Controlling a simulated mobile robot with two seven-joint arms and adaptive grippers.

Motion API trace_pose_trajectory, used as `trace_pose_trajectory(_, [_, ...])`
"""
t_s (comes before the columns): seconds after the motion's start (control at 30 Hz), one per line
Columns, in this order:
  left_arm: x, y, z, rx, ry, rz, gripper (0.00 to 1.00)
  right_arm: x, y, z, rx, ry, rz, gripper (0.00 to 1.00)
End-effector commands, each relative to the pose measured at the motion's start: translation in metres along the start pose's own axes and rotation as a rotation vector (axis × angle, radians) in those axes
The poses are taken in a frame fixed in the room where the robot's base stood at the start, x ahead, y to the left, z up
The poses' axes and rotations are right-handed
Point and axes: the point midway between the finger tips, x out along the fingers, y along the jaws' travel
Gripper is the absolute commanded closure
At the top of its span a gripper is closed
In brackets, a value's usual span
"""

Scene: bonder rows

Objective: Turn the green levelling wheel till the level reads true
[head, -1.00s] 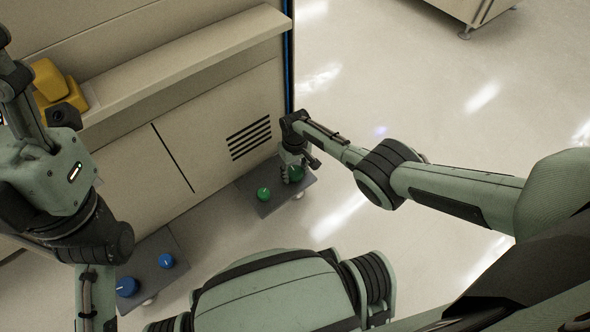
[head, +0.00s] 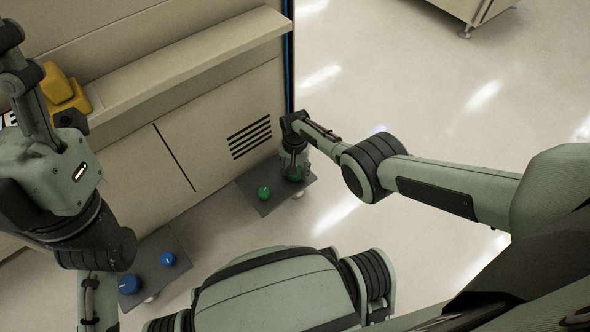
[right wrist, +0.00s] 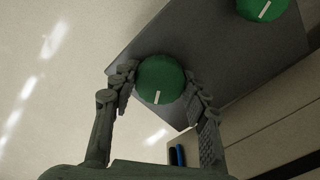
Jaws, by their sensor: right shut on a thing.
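Two green wheels sit on a grey plate (head: 268,208) low at the machine's right corner. My right gripper (head: 293,172) is over the one farther right, which it partly hides in the head view (head: 296,179). In the right wrist view, the gripper's fingers (right wrist: 160,88) are shut on this green wheel (right wrist: 160,80), one on each side. Its white mark points toward the palm, near the bottom of the picture. The other green wheel (head: 264,193) stands apart, untouched; it also shows in the wrist view (right wrist: 262,6). I cannot make out a level reading.
Two blue wheels (head: 168,259) (head: 129,285) sit on another grey plate (head: 160,240) at lower left, near my left arm. The beige machine (head: 205,140) has a jutting ledge (head: 190,62). A yellow object (head: 62,88) is at upper left.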

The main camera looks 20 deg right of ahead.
Motion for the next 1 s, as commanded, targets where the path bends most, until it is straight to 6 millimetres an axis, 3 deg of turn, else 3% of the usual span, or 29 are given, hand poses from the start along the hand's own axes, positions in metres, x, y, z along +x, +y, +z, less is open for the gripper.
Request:
trace_pose_trajectory(0.73, [-0.0017, 0.0005, 0.0047, -0.001, -0.017, 0.002, 0.47, -0.0006, -0.0005, -0.001, 0.081, 0.002, -0.001, 0.84])
trace_pose_trajectory(0.77, [-0.0017, 0.0005, 0.0046, -0.001, -0.017, 0.002, 0.47, -0.0006, -0.0005, -0.001, 0.081, 0.002, -0.001, 0.51])
trace_pose_trajectory(0.9, [-0.0018, 0.0005, 0.0044, -0.001, -0.016, 0.002, 0.47, -0.0005, -0.0003, -0.0009, 0.081, 0.002, -0.001, 0.34])
trace_pose_trajectory(1.0, [-0.0018, 0.0005, 0.0043, -0.001, -0.016, 0.002, 0.47, -0.0004, -0.0002, -0.0008, 0.081, 0.001, 0.0, 0.34])
